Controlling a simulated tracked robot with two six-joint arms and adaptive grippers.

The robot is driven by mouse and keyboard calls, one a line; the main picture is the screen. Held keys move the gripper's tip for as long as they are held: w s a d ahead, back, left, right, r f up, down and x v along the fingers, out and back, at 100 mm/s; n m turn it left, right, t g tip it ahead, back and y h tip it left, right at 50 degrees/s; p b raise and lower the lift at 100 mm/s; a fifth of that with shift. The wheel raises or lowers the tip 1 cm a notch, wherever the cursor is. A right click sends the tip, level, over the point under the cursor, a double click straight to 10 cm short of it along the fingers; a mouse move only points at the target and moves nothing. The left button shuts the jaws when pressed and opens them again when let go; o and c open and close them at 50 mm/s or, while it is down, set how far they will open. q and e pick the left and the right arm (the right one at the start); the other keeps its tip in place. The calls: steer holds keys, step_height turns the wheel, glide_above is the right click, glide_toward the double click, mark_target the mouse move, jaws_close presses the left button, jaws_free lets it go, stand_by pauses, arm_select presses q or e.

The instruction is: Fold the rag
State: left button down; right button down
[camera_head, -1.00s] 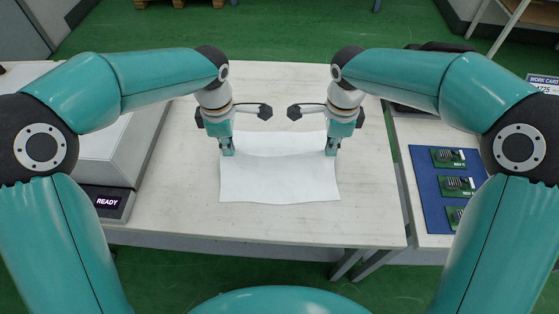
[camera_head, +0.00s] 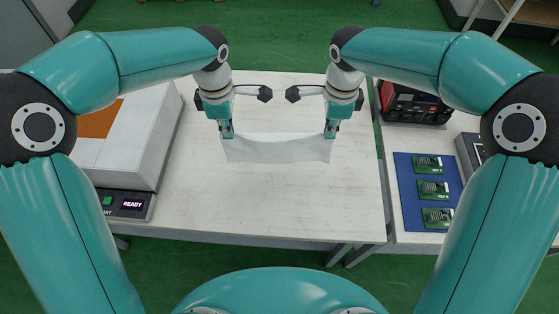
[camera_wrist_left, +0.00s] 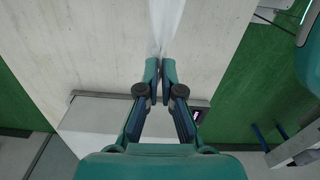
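The white rag (camera_head: 278,149) is stretched between my two grippers over the pale table, its upper edge nearly straight. It looks like a narrow band in the head view and appears to hang from the grippers; whether its lower edge touches the table I cannot tell. My left gripper (camera_head: 227,131) is shut on its left upper corner. The left wrist view shows the left fingertips (camera_wrist_left: 160,66) closed together, with the rag (camera_wrist_left: 166,25) seen nearly edge-on beyond them. My right gripper (camera_head: 330,131) is shut on the right upper corner.
A white device (camera_head: 132,140) with a READY display (camera_head: 132,204) stands at the table's left. The table front (camera_head: 270,205) is bare. On the right, a blue mat (camera_head: 407,205) holds green circuit boards, with a red-black unit (camera_head: 412,105) behind.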

steer(key=shift+r, duration=0.4)
steer(key=shift+w, duration=0.1)
stand_by(0.4)
